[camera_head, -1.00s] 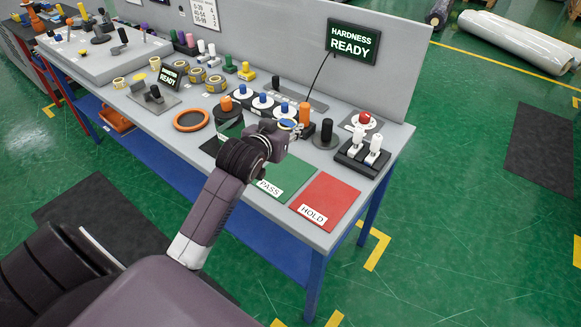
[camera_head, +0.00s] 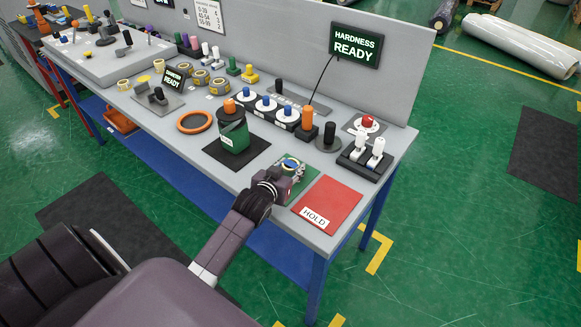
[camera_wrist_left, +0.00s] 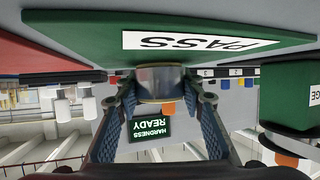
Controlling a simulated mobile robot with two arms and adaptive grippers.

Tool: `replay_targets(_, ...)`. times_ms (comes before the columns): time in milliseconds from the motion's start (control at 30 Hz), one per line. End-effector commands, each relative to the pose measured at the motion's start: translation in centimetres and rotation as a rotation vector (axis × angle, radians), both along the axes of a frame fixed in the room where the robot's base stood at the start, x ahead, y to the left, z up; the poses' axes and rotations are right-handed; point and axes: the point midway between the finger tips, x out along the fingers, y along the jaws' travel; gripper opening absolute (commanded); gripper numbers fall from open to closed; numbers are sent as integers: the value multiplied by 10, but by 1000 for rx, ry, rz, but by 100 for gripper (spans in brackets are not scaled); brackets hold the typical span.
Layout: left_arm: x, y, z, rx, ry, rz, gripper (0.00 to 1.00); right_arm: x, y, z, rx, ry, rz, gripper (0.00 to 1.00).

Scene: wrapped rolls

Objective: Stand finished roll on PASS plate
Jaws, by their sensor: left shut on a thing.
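My left gripper (camera_head: 279,179) is over the green PASS plate (camera_head: 309,172) and covers much of it in the head view. It is shut on a roll (camera_head: 290,165) with a blue core end and a yellowish rim. In the left wrist view, which looks upside down, the roll (camera_wrist_left: 160,80) is a grey band between both fingers (camera_wrist_left: 160,105). The PASS plate (camera_wrist_left: 80,33) with its white label shows close by. The roll is at the plate, but I cannot tell whether it touches it. My right gripper is not in view.
A red HOLD plate (camera_head: 335,198) lies right beside the PASS plate. A green box (camera_head: 235,137) stands on a black mat (camera_head: 258,157) to the left. A HARDNESS READY sign (camera_head: 357,44) hangs at the back.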

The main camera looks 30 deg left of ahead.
Motion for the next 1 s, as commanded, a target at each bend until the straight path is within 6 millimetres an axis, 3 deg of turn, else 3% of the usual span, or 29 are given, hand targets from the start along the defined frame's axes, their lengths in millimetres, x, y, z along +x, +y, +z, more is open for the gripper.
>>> replay_targets(233, 0, 0, -4, -1, 0, 0, 11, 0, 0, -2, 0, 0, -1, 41)
replay_targets(267, 0, 0, -3, -1, 1, 0, 39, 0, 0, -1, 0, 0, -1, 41)
replay_targets(400, 0, 0, -3, -1, 1, 0, 53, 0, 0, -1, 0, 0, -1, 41)
replay_targets(767, -1, 0, 1, 0, 1, 0, 53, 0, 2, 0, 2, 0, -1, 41)
replay_targets(1000, -30, -6, 11, -2, 3, 0, 53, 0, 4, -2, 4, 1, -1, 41)
